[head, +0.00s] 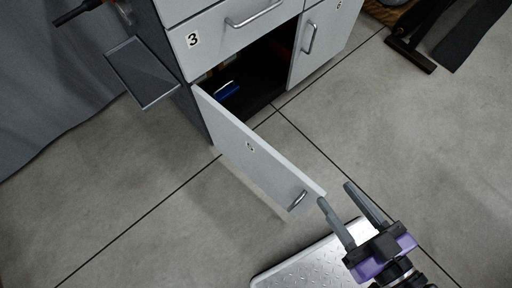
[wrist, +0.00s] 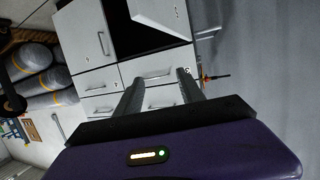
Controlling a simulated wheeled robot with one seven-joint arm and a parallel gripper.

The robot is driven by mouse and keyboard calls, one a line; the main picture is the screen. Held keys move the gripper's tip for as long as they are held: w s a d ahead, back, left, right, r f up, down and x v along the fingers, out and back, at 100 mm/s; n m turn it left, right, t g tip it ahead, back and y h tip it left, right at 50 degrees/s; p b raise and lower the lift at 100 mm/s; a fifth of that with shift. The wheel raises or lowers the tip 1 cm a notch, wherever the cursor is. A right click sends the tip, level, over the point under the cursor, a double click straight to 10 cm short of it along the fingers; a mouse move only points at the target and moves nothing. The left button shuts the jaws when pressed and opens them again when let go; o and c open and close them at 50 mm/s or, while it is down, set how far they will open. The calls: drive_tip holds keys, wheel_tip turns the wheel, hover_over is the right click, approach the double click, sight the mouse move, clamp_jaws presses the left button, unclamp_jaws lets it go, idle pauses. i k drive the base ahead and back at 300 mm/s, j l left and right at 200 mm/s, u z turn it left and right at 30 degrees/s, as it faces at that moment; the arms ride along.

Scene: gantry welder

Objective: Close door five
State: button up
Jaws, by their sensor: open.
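The open cabinet door (head: 255,150) is a light grey panel with a small number label that I cannot read surely. It is hinged at the cabinet's left side and swung far outward. Its metal handle (head: 297,200) is near the free end. My gripper (head: 334,192) is open and empty, just right of that free end in the picture; I cannot tell whether a finger touches it. The wrist view shows both fingers apart (wrist: 160,78), pointing toward the cabinet, with a pale open panel (wrist: 160,14), likely this door, at the top.
Drawer 3 (head: 240,38) is shut above the dark opening. A blue item (head: 227,90) lies inside. The neighbouring door (head: 318,40) is shut. A small grey side tray (head: 142,75) sticks out at left. Gas cylinders (wrist: 35,65) show in the wrist view.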

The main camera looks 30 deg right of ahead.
sight(287, 186)
drive_tip(key=j+z, duration=0.15)
drive_tip(key=j, duration=0.2)
drive_tip(key=k+j+z, duration=0.1)
drive_tip(key=j, duration=0.25)
drive_tip(key=k+j+z, duration=0.15)
drive_tip(key=j, duration=0.2)
drive_tip(key=k+j+z, duration=0.1)
drive_tip(key=j, duration=0.2)
drive_tip(key=k+l+u, duration=0.1)
drive_tip(key=u, duration=0.2)
drive_tip(key=k+j, duration=0.05)
